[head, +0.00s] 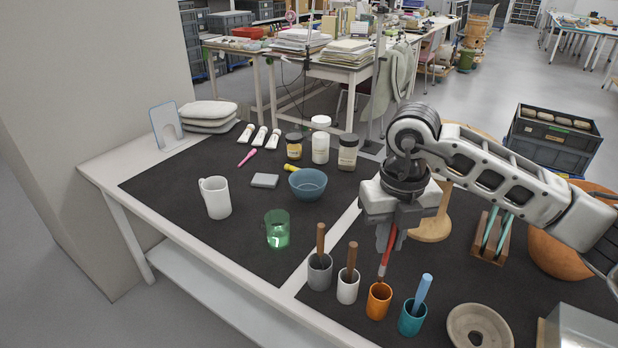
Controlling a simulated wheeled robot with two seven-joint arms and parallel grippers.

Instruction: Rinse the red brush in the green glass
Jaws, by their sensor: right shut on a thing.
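The red brush (388,252) stands nearly upright with its lower end in or just over the orange cup (378,302). My right gripper (387,232) is above that cup and is shut on the upper part of the brush. The brush's lower tip is hidden by the cup. The green glass (277,230) stands on the left dark mat, to the left of my right gripper, and seems to hold some liquid. My left gripper is out of view.
Grey (319,272), white (348,287) and teal (412,317) cups with handles in them flank the orange cup. A white mug (215,198) and blue bowl (308,184) stand near the glass. The left mat's front is clear.

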